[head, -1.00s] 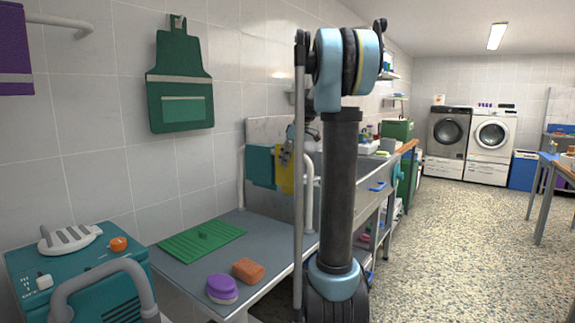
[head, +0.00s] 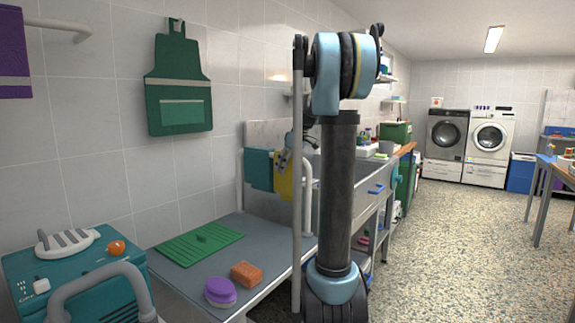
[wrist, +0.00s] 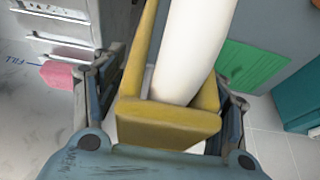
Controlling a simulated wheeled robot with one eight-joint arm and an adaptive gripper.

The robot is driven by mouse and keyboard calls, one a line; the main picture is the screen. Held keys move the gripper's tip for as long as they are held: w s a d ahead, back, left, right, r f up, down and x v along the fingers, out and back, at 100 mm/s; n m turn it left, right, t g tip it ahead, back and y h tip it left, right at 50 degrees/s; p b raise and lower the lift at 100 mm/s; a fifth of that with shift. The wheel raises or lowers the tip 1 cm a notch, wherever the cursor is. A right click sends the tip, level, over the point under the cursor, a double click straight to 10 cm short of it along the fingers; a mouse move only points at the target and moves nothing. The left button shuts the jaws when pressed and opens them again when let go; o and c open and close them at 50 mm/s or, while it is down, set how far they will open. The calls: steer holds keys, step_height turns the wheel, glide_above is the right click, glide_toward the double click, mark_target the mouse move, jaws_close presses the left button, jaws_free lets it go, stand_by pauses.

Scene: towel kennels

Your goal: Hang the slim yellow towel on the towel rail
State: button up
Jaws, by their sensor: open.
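The slim yellow towel (head: 284,183) hangs beside a teal towel (head: 259,170) at the white tubular rail (head: 309,190) by the sink, in the head view. In the wrist view the yellow towel (wrist: 168,120) is folded close around a thick white tube (wrist: 198,40), its sides running up along the tube. My gripper (wrist: 165,105) is open, with one finger on each side of the towel and tube. In the head view my gripper is small and partly behind my arm. Whether the towel rests fully on the rail I cannot tell.
A grey counter (head: 215,282) holds a green ribbed mat (head: 200,243), an orange sponge (head: 246,274) and a purple brush (head: 220,292). A teal machine (head: 75,280) stands at the lower left. A purple towel (head: 14,50) hangs upper left. Open floor (head: 450,250) lies to the right.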

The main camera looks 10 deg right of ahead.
steer(key=v, duration=1.7)
steer(key=shift+d+r, duration=0.15)
steer(key=shift+d, duration=0.05)
steer(key=shift+s, duration=0.1)
